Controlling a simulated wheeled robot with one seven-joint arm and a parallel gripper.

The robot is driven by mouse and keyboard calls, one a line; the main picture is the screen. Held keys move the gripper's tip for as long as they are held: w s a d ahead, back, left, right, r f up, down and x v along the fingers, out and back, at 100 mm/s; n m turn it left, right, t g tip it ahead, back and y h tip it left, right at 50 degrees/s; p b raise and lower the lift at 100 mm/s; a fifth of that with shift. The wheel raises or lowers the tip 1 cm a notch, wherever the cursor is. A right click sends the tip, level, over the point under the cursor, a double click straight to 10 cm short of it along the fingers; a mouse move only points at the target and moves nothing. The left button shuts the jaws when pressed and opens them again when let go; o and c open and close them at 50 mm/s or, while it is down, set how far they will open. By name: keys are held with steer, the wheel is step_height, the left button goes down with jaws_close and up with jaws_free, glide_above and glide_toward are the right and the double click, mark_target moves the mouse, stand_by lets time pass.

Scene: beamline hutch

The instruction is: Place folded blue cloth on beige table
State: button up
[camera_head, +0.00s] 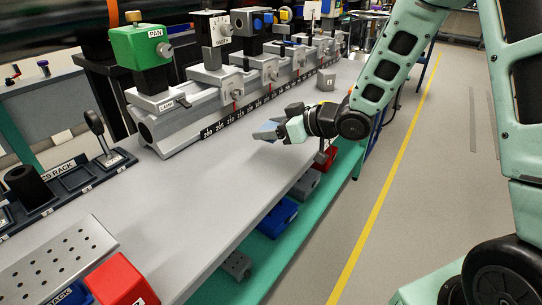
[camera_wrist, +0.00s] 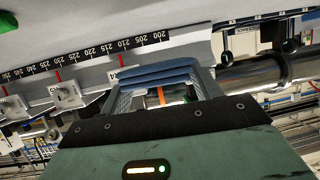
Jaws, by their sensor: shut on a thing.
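My gripper (camera_head: 284,133) is shut on a folded blue cloth (camera_head: 267,130), above the long light grey bench top (camera_head: 190,190). The cloth also shows in the wrist view (camera_wrist: 158,75) as several stacked blue layers between the fingers. In the head view my gripper and arm partly hide the cloth, and only a small blue part shows. I cannot tell whether the cloth touches the bench. I cannot pick out a clearly beige table in either view.
A rail with a ruler strip (camera_head: 262,100) and mounted blocks, one a green block (camera_head: 140,47), runs along the bench's back. A small grey block (camera_head: 326,80) stands beyond my gripper. A red box (camera_head: 122,281) is at front left. The bench middle is clear.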

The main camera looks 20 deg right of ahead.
mark_target(272, 159)
steer(key=shift+f+b, duration=0.3)
steer(key=shift+f, duration=3.2)
steer(key=shift+f, duration=0.2)
steer(key=o, duration=0.9)
